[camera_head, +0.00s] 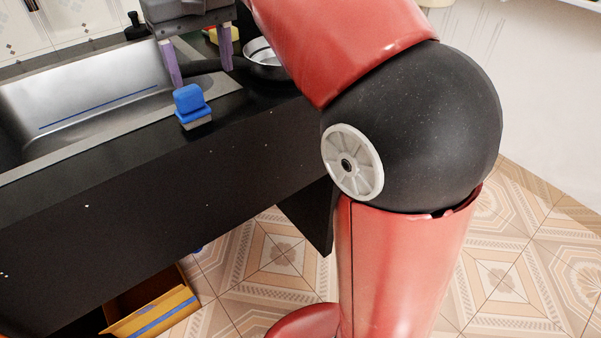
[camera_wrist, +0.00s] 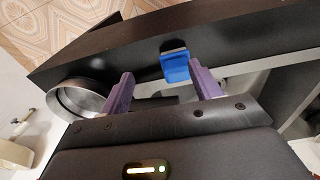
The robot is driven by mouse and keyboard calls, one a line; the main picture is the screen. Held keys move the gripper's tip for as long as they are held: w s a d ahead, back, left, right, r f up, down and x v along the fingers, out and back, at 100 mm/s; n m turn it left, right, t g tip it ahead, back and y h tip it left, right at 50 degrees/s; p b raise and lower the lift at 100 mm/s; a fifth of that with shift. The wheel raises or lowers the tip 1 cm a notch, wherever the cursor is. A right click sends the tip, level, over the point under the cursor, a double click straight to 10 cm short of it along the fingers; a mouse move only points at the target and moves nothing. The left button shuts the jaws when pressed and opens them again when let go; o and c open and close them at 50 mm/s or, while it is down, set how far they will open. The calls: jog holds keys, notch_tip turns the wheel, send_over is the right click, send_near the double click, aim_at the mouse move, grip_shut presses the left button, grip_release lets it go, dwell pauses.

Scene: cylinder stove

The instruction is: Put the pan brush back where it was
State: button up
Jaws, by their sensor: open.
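The pan brush (camera_head: 189,101), a blue block-like head with a pale underside, stands on the dark counter near its front edge, beside the sink. In the wrist view, the blue brush (camera_wrist: 175,69) shows beyond the fingertips, nearer the right finger. My gripper (camera_head: 201,78) has two purple fingers spread apart above the counter, behind the brush in the head view. It is open and empty, and in the wrist view its fingers (camera_wrist: 160,77) are apart with nothing held between them.
A metal sink (camera_head: 85,95) lies left of the brush. A round metal pan (camera_head: 263,57) sits right of my gripper and also shows in the wrist view (camera_wrist: 80,98). A yellow-and-green item (camera_head: 228,35) and a dark bottle (camera_head: 136,27) are behind. A yellow box (camera_head: 150,308) is below the counter.

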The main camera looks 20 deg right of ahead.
jog(key=s+d+f+m+t, duration=0.1)
jog(key=s+d+f+t, duration=0.1)
jog(key=s+d+f, duration=0.3)
jog(key=s+d+f+m+t, duration=0.1)
jog(key=s+d+f, duration=0.4)
jog(key=s+f, duration=0.7)
notch_tip(320, 180, down, 2)
jog(key=shift+s+d+f+m+t, duration=0.25)
jog(key=shift+d+m+t, duration=0.15)
jog(key=shift+t, duration=0.4)
